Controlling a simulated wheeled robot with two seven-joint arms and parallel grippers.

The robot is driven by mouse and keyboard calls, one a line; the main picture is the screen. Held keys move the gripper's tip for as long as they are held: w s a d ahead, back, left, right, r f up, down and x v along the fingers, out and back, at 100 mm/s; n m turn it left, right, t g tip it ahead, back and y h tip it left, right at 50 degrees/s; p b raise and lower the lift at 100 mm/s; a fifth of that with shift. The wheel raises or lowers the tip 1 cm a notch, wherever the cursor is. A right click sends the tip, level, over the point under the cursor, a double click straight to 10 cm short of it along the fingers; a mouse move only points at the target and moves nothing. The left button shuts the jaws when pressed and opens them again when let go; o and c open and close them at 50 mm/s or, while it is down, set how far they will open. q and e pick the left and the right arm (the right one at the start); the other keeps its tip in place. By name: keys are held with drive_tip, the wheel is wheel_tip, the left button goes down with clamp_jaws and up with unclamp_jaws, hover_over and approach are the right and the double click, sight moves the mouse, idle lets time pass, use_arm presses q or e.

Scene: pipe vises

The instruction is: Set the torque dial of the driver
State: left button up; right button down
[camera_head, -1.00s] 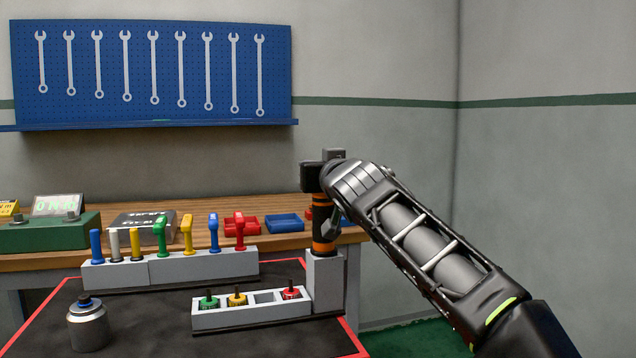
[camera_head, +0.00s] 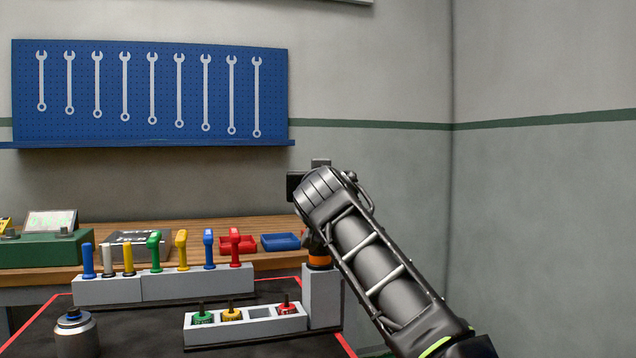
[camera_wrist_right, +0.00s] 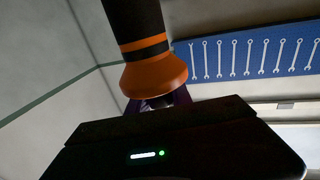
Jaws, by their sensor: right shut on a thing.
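The driver (camera_head: 319,261), black with orange bands, stands upright at the grey post (camera_head: 322,297). In the head view my right wrist hides most of it. In the right wrist view the driver (camera_wrist_right: 154,68) comes down from the top and ends in a flared orange collar. My right gripper (camera_wrist_right: 158,101) is shut on its end just below that collar; dark housing hides most of the fingers. In the head view that gripper's fingertips are hidden behind the wrist. Dial markings cannot be made out. My left gripper is not in view.
A grey rack (camera_head: 160,288) holds several coloured handles. A front block (camera_head: 240,334) carries green, yellow and red pieces and one empty slot. A metal canister (camera_head: 77,335) stands on the dark mat at left. A green box with a display (camera_head: 45,250) is behind.

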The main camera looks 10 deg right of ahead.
drive_tip(key=c, duration=1.1)
unclamp_jaws()
drive_tip(key=shift+c, duration=0.2)
drive_tip(key=shift+s, duration=0.1)
drive_tip(key=shift+s+a+f+b, duration=0.1)
drive_tip(key=shift+s+b, duration=0.25)
drive_tip(key=s+a+b, duration=0.1)
drive_tip(key=s+b, duration=0.2)
drive_tip(key=s, duration=0.3)
drive_tip(key=shift+s+a, duration=0.15)
drive_tip(key=shift+s, duration=0.25)
